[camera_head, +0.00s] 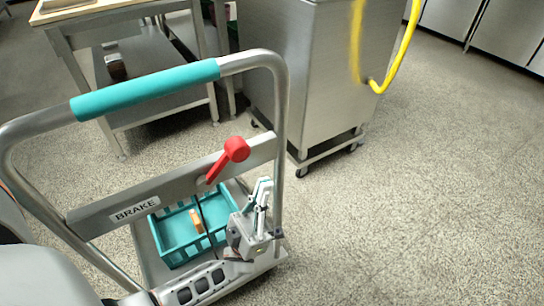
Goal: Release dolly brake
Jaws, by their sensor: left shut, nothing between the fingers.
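The dolly has a tubular grey handle with a teal grip (147,89). A grey crossbar (170,184) with a "BRAKE" label (135,209) runs across it. The red brake lever (228,158) sits on the crossbar, tilted with its round knob up and to the right. My left gripper (264,187) is below and to the right of the lever, apart from it, with its fingers pointing up and closed together, holding nothing. My right gripper does not show.
A teal crate (172,253) with a small orange-brown item (196,221) stands on the dolly's deck behind the crossbar. A steel cabinet on casters (311,80) with a yellow hose (401,50) and a steel table (160,129) stand beyond. Floor at right is clear.

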